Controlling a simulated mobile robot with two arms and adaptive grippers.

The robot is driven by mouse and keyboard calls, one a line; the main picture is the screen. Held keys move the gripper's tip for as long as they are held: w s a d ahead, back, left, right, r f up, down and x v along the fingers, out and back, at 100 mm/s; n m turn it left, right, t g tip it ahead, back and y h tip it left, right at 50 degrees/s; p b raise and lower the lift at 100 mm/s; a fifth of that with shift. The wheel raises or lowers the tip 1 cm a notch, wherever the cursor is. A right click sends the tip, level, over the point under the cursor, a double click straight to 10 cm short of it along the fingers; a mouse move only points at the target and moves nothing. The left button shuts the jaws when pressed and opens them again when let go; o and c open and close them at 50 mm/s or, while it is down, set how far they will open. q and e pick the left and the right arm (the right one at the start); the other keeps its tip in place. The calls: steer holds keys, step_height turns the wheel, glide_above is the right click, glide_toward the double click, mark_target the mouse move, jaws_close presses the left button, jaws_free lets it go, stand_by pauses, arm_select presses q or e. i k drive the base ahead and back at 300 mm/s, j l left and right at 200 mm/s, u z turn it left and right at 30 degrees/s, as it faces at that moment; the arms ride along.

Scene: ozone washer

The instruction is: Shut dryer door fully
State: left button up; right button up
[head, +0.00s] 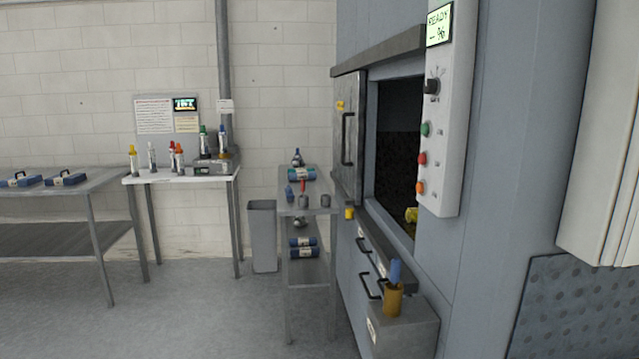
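The grey dryer door (345,165) stands to the left of the dark dryer opening (398,145) in the large blue-grey machine. It has a black vertical handle (347,138) and a yellow piece near its top left. The opening is uncovered, so the door is open. I cannot tell whether the door is hinged or slides under the bar above it. A yellow part (411,214) shows at the lower right of the opening. Neither of my grippers is in view.
A control panel (447,120) with a display and buttons is right of the opening. Below are black drawer handles and a grey box (404,330) with an orange cup on it. A shelf cart (310,208) stands left of the door. Floor (190,310) at front left is clear.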

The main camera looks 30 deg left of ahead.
mark_target(349, 89)
steer(key=i+j+u, duration=0.35)
steer(key=i+j, duration=0.15)
steer(key=i, duration=0.35)
steer(key=i+j+u, duration=0.2)
steer(key=i, duration=0.2)
steer(key=i+j+u, duration=0.2)
steer(key=i, duration=0.25)
steer(key=i+j+z, duration=0.1)
steer(key=i+j, duration=0.05)
steer(key=i, duration=0.1)
